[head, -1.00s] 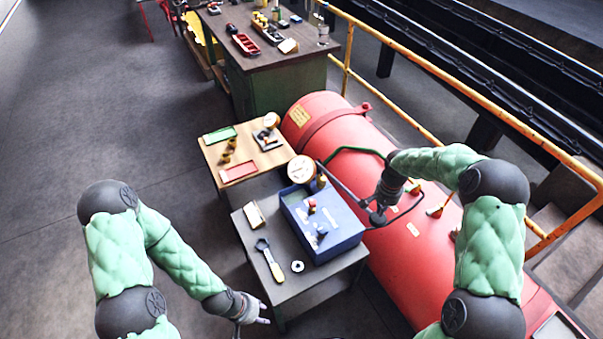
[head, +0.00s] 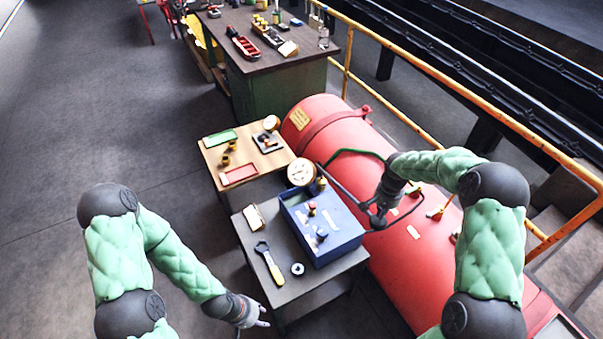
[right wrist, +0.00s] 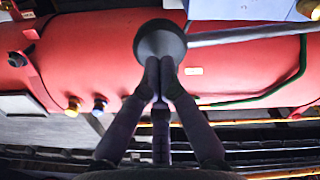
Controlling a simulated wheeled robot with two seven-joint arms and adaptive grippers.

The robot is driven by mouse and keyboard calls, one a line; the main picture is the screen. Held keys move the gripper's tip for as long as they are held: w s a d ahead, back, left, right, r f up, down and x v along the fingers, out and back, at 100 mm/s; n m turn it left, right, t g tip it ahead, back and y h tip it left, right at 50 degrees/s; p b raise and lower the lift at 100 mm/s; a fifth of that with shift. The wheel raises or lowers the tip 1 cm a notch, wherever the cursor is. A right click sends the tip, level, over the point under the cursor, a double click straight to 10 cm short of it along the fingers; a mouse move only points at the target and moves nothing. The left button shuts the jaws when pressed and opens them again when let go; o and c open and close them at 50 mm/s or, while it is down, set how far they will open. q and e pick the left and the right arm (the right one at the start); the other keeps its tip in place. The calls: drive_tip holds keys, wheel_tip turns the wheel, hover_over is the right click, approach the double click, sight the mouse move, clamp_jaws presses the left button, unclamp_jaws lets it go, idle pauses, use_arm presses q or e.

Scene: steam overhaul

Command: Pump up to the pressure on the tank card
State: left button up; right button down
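The long red tank (head: 345,140) lies on the right, with a yellow card (head: 299,119) on its far end; its writing is too small to read. A round white-faced gauge (head: 301,172) stands at the blue box's far edge; its reading is not legible. A grey pump lever (head: 346,190) slants from near the gauge toward my right gripper (head: 378,218). In the right wrist view, my right gripper's fingers (right wrist: 160,88) are closed against the lever's dark round knob (right wrist: 160,40). My left gripper (head: 254,322) is empty beside the small table, its fingers spread.
The blue box (head: 335,247) sits on a dark table (head: 300,292) with a yellow-handled wrench (head: 270,264) and a ring (head: 297,269). A wooden-topped table (head: 212,155) with trays stands beyond. A yellow railing (head: 440,78) runs behind the tank. The floor at left is clear.

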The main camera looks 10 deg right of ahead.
drive_tip(key=shift+f, duration=0.1)
idle(0.3)
wheel_tip(320, 180, down, 16)
drive_tip(key=b, duration=1.2)
wheel_tip(320, 180, up, 16)
drive_tip(key=p, duration=0.9)
idle(0.4)
drive_tip(key=shift+f+b, duration=5.75)
drive_tip(key=shift+f, duration=2.4)
wheel_tip(320, 180, up, 17)
drive_tip(key=p, duration=1)
drive_tip(key=shift+f, duration=0.2)
